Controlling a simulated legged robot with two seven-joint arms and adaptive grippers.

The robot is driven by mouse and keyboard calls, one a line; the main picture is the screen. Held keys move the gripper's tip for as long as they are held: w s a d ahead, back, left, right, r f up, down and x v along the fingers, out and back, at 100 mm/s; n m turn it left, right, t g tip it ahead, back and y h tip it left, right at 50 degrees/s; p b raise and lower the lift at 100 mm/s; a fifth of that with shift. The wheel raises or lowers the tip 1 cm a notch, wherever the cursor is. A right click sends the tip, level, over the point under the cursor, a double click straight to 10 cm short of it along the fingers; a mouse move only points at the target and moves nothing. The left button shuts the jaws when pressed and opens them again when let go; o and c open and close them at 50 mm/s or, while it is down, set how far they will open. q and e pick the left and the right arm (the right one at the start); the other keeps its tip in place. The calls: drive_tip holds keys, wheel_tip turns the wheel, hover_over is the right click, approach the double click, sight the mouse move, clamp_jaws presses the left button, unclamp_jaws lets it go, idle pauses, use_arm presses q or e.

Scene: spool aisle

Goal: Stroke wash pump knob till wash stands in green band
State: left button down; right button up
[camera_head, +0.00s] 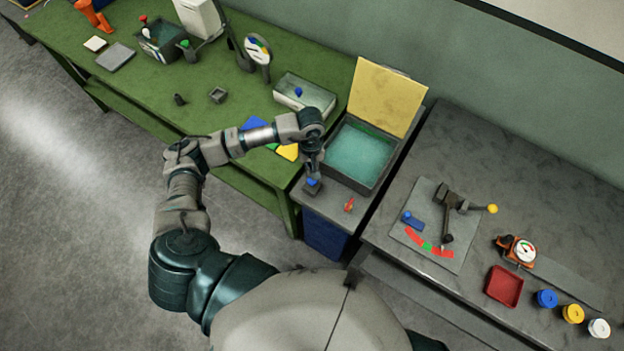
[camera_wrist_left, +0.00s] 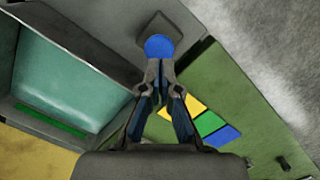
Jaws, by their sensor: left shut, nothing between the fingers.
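The blue wash pump knob (camera_head: 313,182) sits on a small dark block at the front left of the wash tank. It also shows in the left wrist view as a round blue disc (camera_wrist_left: 159,46). My left gripper (camera_head: 314,172) is shut and empty, pointing down right over the knob. Its fingertips (camera_wrist_left: 158,64) overlap the knob's edge in the wrist view; I cannot tell whether they touch. The wash tank (camera_head: 349,178) is dark and open, with teal wash (camera_head: 362,154) inside. My right gripper is out of view.
A tan raised panel (camera_head: 386,97) stands behind the tank. A small red handle (camera_head: 349,204) is right of the pump. The green bench (camera_head: 200,95) on the left holds a clear-sided box (camera_head: 304,95). The grey bench (camera_head: 480,130) on the right carries a lever plate (camera_head: 410,230).

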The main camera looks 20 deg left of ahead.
use_arm(q)
drive_tip(key=shift+s+d+f, duration=0.1)
drive_tip(key=shift+f, duration=0.8)
